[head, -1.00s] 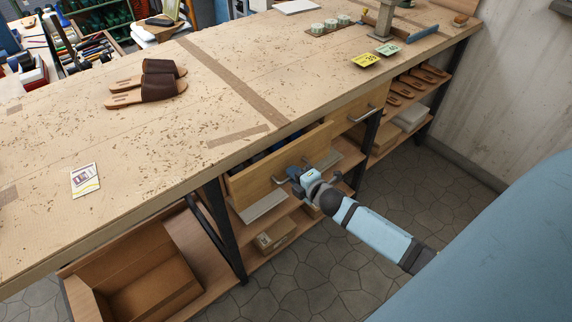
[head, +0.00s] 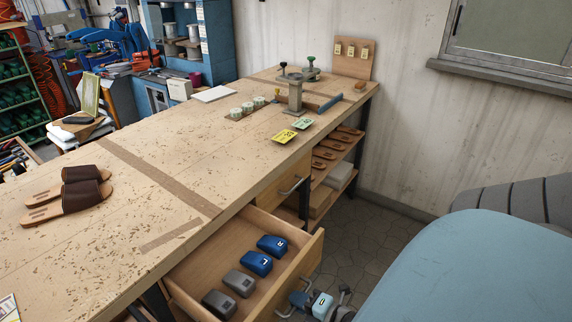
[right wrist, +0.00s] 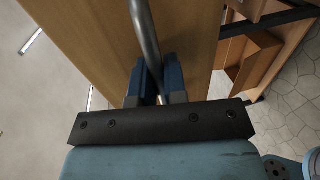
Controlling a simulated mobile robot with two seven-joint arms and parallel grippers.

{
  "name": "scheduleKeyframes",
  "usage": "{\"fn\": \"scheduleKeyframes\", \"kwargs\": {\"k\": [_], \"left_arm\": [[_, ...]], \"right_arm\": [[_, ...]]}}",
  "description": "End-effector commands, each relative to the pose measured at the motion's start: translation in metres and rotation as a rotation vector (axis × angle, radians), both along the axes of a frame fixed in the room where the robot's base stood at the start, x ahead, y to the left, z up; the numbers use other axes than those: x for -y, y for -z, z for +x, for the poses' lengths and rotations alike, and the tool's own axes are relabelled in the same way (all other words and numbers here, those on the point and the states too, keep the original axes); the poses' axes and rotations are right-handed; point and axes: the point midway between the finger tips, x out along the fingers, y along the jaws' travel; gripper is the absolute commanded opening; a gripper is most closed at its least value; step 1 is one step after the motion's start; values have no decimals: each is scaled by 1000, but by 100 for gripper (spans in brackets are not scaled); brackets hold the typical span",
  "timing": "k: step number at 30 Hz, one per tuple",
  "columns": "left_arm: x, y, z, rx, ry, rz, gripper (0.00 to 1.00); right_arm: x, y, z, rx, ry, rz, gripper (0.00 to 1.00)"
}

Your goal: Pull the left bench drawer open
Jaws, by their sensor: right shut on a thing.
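The left bench drawer (head: 308,262) stands pulled well out from under the workbench (head: 120,238). Two blue blocks (head: 256,263) and two grey blocks (head: 219,304) lie inside it. My right gripper (head: 298,299) is at the drawer's outer front, low in the head view. In the right wrist view its blue fingers (right wrist: 154,82) are shut on the metal bar handle (right wrist: 146,35) of the wooden front (right wrist: 95,40). The handle's far end is cut off by the picture edge. My left gripper is not in view.
A second drawer (head: 268,198) to the right is shut. Shelves with sandal soles (head: 324,153) lie beyond it. Brown sandals (head: 80,195), cards (head: 285,136) and a press (head: 296,92) stand on the bench top. The stone floor (head: 350,235) beside the bench is clear.

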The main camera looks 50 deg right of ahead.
Motion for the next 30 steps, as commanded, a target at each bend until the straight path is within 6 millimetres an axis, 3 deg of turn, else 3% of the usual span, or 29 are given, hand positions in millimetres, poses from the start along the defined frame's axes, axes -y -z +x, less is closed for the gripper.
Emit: {"fn": "scheduleKeyframes", "kwargs": {"k": [15,16,19,30], "left_arm": [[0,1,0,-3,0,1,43],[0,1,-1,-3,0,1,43],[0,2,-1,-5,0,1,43],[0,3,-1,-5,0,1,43]], "right_arm": [[1,-1,-7,2,0,0,0],[1,-1,-7,2,0,0,17],[1,-1,-7,1,0,0,37],[1,-1,-14,0,0,1,37]]}}
